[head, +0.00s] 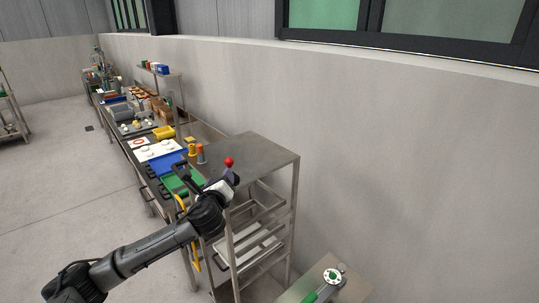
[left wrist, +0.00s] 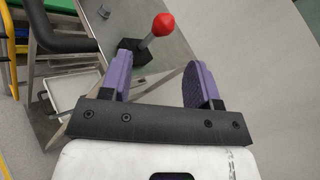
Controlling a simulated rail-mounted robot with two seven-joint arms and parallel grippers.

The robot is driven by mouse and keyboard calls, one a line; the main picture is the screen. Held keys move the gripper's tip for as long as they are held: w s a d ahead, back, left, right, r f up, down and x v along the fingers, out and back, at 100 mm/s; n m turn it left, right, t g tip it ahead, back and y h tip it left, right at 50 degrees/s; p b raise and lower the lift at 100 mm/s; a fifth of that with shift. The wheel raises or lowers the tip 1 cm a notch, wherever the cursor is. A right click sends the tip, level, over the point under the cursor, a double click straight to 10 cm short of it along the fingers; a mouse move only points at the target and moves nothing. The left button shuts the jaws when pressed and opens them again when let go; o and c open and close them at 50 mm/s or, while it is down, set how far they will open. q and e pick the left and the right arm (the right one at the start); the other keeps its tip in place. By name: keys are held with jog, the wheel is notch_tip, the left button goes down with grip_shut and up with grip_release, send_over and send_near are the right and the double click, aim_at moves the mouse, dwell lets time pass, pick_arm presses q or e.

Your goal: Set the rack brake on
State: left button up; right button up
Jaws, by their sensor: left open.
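The brake lever has a red ball knob (head: 229,161) and stands on top of the metal rack (head: 262,150). In the left wrist view the red knob (left wrist: 163,24) sits on a grey rod that leans up to the right from a black base (left wrist: 133,52). My left gripper (head: 230,178) is just in front of the lever in the head view. In the left wrist view its purple fingers (left wrist: 160,65) are apart and empty, with the knob beyond the fingertips. The lever's base is hidden in the head view. My right gripper is not in view.
The rack has trays (head: 250,243) on its lower shelves. A long workbench with a blue tray (head: 167,162), a green tray (head: 183,184) and orange-topped containers (head: 200,153) runs behind. A small stand with a round dial (head: 333,276) is at lower right. A wall closes the right side.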

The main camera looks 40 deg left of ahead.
aim_at(230, 168)
pick_arm(q)
jog(key=w+a+m, duration=0.2)
jog(key=w, duration=0.1)
jog(key=w+a+m, duration=0.2)
jog(key=w+a, duration=0.1)
jog(key=w+a+m+t+p, duration=0.1)
jog(key=w+a+m, duration=0.2)
jog(key=w, duration=0.1)
jog(key=shift+w+a+r+h, duration=0.1)
jog(key=shift+a+r+h, duration=0.1)
jog(key=shift+a+h, duration=0.1)
dwell(0.4)
grip_shut()
dwell(0.6)
